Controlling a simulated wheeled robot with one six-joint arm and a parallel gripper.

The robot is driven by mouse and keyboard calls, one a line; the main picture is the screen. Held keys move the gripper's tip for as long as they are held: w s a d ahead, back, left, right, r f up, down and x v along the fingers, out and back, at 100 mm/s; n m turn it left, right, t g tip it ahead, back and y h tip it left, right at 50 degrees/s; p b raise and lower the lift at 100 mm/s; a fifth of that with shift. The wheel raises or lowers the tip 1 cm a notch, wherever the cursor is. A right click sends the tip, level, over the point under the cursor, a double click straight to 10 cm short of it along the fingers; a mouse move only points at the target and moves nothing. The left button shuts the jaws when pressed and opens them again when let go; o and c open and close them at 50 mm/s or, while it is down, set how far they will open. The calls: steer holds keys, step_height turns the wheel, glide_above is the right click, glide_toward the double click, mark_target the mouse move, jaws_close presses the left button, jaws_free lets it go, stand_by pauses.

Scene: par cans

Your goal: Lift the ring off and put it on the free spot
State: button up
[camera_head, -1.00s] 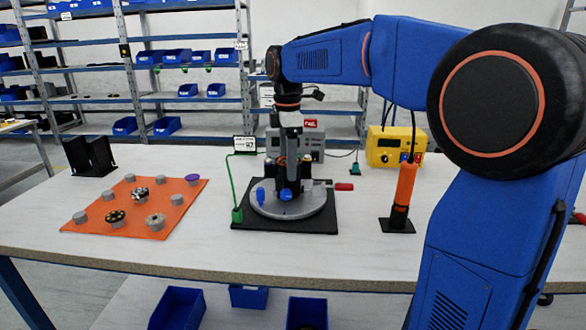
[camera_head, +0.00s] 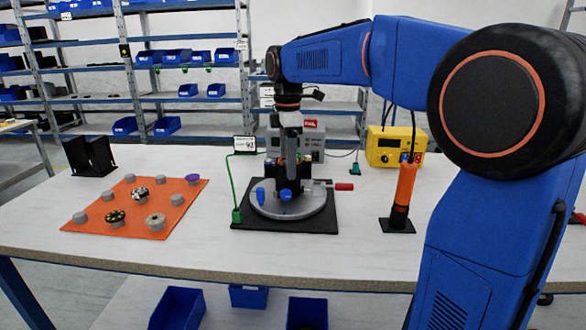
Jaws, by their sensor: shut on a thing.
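My gripper (camera_head: 290,172) points down over the middle of the round grey fixture plate (camera_head: 308,208), which lies on a black square base (camera_head: 329,224). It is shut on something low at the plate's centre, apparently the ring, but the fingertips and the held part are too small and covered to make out. Blue knobs (camera_head: 287,196) stand at the front of the plate. On the left, an orange mat (camera_head: 190,204) carries several grey round posts; some hold dark or patterned round pieces (camera_head: 115,217), and one at the back right has a purple top (camera_head: 193,179).
A red-handled lever (camera_head: 344,187) sticks out right of the fixture. An orange tool stands in a black holder (camera_head: 397,225). A yellow box (camera_head: 388,148) and a grey instrument (camera_head: 312,140) are behind. A black bracket (camera_head: 90,155) stands back left. The front table strip is clear.

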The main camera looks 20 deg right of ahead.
steer(key=shift+r, duration=0.1)
steer(key=shift+r, duration=2.9)
steer(key=shift+r, duration=1.5)
steer(key=shift+a, duration=0.15)
